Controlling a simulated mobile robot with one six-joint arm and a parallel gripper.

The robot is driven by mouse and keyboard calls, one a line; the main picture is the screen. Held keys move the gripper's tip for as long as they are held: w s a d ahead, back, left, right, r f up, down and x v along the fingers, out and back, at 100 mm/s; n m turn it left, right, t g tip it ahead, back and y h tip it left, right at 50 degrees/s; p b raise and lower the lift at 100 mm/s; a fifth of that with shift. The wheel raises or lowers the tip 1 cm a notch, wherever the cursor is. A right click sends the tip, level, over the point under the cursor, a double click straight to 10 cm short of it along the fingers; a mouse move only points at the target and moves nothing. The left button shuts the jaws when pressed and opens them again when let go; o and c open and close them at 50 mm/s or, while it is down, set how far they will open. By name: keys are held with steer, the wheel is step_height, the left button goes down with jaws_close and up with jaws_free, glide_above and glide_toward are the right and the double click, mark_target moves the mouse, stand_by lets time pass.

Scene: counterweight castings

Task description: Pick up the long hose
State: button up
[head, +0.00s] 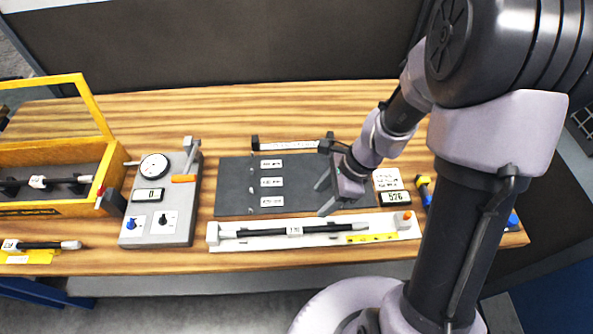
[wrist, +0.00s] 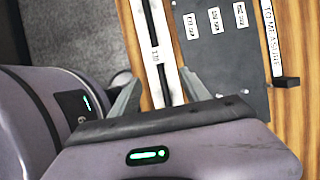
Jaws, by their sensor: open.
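A black hose (head: 335,229) with pale ends and a white tag lies in a white measuring tray (head: 215,243) along the table's front edge. It looks the longest of the hoses in view. My gripper (head: 325,197) is open and empty, above the dark mat just behind the tray. In the wrist view the hose (wrist: 146,25) runs between my open fingers (wrist: 160,92), with its tag just beyond them. My fingers do not visibly touch it. The hose's near part is hidden by my gripper body in that view.
A dark mat (head: 235,185) with labels lies behind the tray. A grey gauge box (head: 180,228) stands left of it. A yellow crate (head: 60,209) holds a hose. Another hose (head: 40,245) lies at the front left.

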mark_target(295, 228)
steer(key=b+x, duration=0.2)
steer(key=x, duration=0.3)
steer(key=b+x, duration=0.2)
steer(key=x, duration=0.4)
steer(key=b+x, duration=0.3)
steer(key=x, duration=0.2)
steer(key=shift+s+a+f, duration=0.25)
steer(key=shift+s+f, duration=0.1)
steer(key=shift+r, duration=0.1)
steer(key=shift+c, duration=0.2)
jaws_close()
